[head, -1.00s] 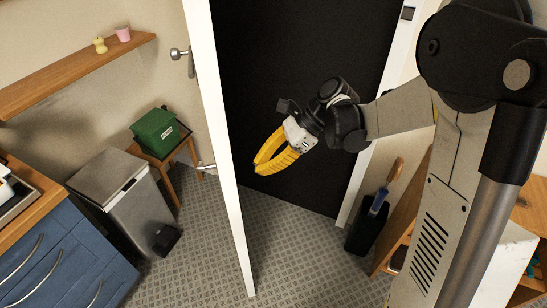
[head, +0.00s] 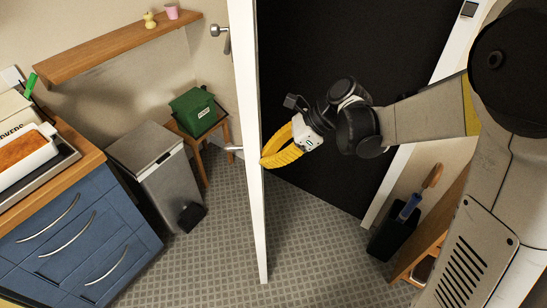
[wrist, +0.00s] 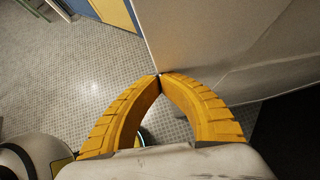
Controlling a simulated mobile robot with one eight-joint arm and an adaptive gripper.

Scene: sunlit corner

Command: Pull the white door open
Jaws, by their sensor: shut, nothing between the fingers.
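The white door (head: 249,120) stands ajar and shows nearly edge-on in the head view, beside a dark doorway (head: 335,75). My gripper (head: 266,163), with yellow fingers, is at the right side of the door edge, well below the handle. In the wrist view the tips of my gripper (wrist: 159,76) meet, with nothing between them. They are at or very near the edge of the door panel (wrist: 225,40); I cannot tell whether they touch it.
Left of the door are a steel bin (head: 165,180), a green box (head: 194,110) on a small wooden stool and blue drawers (head: 75,235). A wooden shelf (head: 120,50) is on the wall. A black container (head: 393,235) stands right of the doorway. The tiled floor (head: 220,265) near the door is clear.

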